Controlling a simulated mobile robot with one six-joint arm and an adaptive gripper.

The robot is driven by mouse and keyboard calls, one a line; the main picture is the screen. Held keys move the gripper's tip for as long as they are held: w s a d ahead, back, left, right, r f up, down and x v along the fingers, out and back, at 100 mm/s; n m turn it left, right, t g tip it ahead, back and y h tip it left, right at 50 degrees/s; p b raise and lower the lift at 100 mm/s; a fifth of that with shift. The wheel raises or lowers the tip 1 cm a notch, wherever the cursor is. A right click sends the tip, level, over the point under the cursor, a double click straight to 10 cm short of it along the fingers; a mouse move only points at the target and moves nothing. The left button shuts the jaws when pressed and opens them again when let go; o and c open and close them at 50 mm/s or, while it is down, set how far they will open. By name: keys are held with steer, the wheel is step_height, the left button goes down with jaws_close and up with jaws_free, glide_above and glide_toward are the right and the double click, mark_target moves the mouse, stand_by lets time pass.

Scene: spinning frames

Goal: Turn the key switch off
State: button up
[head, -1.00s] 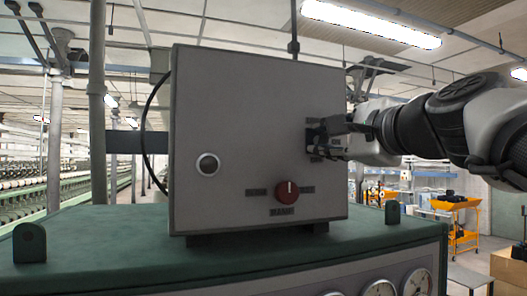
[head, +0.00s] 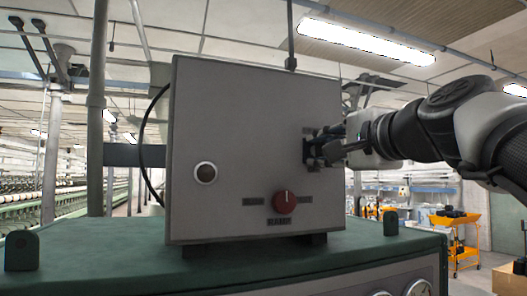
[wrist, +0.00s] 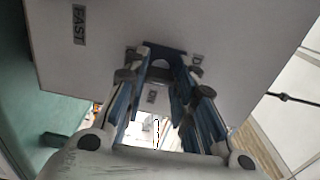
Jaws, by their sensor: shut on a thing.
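The key switch sits near the right edge of the grey control box (head: 240,130). Its dark mounting plate shows between my fingers in the wrist view (wrist: 163,54). My gripper (head: 318,149) reaches in from the right and is shut on the key, with its fingertips close to the box face. In the wrist view my gripper (wrist: 163,88) has its two fingers on either side of the switch. The key itself is mostly hidden by the fingers, so its angle cannot be told.
A red knob (head: 284,202) and a round dark button (head: 205,173) are on the same box face, below and left of my gripper. The box stands on a green machine top (head: 110,250). A "FAST" label (wrist: 79,25) shows in the wrist view.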

steer(key=o, duration=1.1)
steer(key=shift+c, duration=0.2)
steer(key=shift+s, duration=0.15)
